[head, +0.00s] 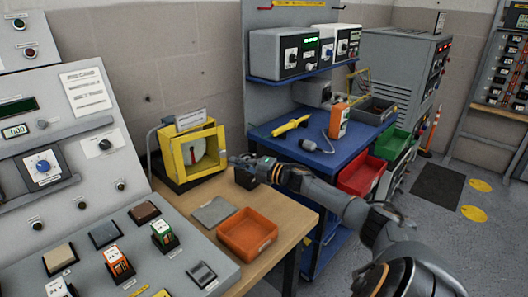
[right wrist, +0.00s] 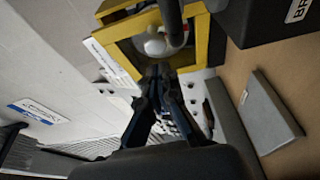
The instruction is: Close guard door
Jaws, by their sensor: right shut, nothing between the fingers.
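The yellow guard box (head: 176,160) stands at the back left of the wooden bench, with a pale rounded part (head: 196,150) inside it. Its yellow frame also shows at the top of the right wrist view (right wrist: 118,24). I cannot tell the guard door apart from the frame, or how far it stands open. My right gripper (head: 233,160) is shut and empty, just right of the box's front edge. In the right wrist view its closed fingertips (right wrist: 158,70) point at the lower edge of the frame; contact is unclear. My left gripper is not in view.
An orange tray (head: 247,236) and a grey plate (head: 213,212) lie on the bench in front of the box. A small black block (head: 245,178) sits beneath my right wrist. A sloped control console (head: 80,150) borders the bench on the left.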

